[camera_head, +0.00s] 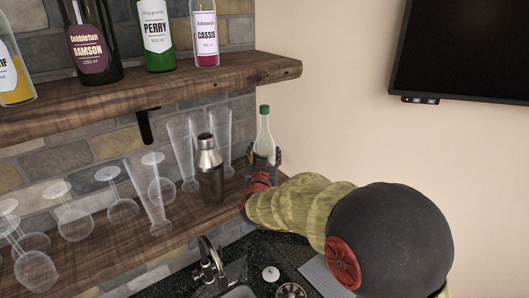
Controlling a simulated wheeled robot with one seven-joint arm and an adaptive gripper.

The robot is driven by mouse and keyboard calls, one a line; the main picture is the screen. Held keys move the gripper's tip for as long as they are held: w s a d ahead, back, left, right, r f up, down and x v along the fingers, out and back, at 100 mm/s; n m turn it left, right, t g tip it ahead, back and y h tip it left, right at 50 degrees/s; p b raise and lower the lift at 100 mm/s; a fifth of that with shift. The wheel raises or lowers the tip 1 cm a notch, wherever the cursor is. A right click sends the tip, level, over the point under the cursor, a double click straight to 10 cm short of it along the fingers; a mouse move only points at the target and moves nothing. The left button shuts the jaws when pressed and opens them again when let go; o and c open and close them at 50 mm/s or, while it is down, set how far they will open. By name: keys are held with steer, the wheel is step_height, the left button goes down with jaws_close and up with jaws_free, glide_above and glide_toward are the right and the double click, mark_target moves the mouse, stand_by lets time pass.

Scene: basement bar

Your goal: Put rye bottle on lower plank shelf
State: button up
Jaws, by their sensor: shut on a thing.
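A clear bottle with a green cap (265,138) is upright in my gripper (263,163). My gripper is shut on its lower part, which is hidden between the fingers. No label can be read, so I cannot tell from print that it is the rye bottle. The lower plank shelf (113,247) runs along the stone wall on the left. The bottle and gripper are at the right end of this shelf, right of the glasses. I cannot tell whether the bottle's base touches the plank, because my gripper and arm cover it.
A steel shaker (209,172) and several clear glasses (150,199) stand on the lower shelf, close left of my gripper. The upper plank shelf (190,85) holds several bottles. A tap (209,262) and sink are below. A dark screen (462,52) hangs at right.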

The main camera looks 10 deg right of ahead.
steer(key=shift+f, duration=0.15)
steer(key=o, duration=1.5)
